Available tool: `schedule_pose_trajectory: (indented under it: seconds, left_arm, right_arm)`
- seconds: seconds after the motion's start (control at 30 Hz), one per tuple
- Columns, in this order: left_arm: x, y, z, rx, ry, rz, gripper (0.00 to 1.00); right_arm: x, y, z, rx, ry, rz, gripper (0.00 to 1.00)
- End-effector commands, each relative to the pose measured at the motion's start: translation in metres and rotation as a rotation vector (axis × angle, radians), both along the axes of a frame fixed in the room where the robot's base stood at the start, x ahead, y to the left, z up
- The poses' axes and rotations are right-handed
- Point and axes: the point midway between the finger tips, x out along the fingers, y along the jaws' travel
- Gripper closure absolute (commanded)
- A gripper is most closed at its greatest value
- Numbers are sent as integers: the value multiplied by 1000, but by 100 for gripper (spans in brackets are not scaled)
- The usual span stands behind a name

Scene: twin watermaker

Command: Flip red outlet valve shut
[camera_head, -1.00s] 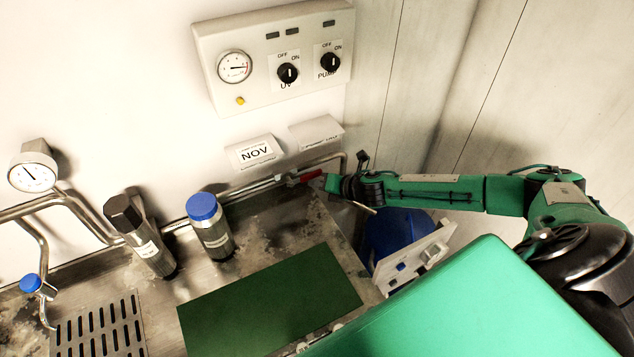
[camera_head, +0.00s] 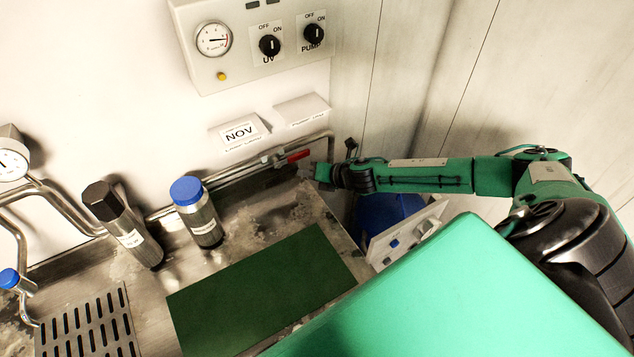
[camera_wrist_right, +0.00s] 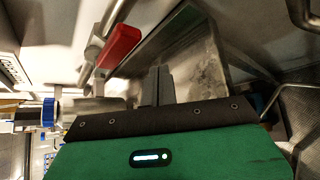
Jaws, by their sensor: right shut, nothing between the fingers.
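The red outlet valve handle (camera_head: 294,157) sits on the metal pipe along the wall, at the back right corner of the counter. In the head view it lies roughly along the pipe, tilted slightly up to the right. My right gripper (camera_head: 318,172) is just right of the handle and a little below it, with a small gap visible. In the right wrist view the red handle (camera_wrist_right: 121,46) is up and left of the shut, empty fingers (camera_wrist_right: 158,86), apart from them. My left gripper is not in view.
A blue-capped bottle (camera_head: 200,218) and a dark-capped bottle (camera_head: 128,229) stand on the counter to the left. A green mat (camera_head: 260,290) lies in front. A control panel (camera_head: 250,45) is on the wall above. A blue container (camera_head: 390,214) is below my right forearm.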

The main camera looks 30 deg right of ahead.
Motion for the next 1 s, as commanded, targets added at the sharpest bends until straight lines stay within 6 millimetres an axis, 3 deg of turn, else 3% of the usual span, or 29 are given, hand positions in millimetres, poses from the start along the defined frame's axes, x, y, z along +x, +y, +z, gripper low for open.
schedule_pose_trajectory:
  seconds: [0.3, 0.5, 1.0]
  left_arm:
    - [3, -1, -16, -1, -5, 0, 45]
    - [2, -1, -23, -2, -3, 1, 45]
    - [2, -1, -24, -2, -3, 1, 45]
  right_arm:
    - [-43, 2, 31, -2, 4, 0, 100]
    - [-61, 4, 46, -2, 3, 1, 100]
    - [-69, 5, 54, -1, 4, 0, 100]
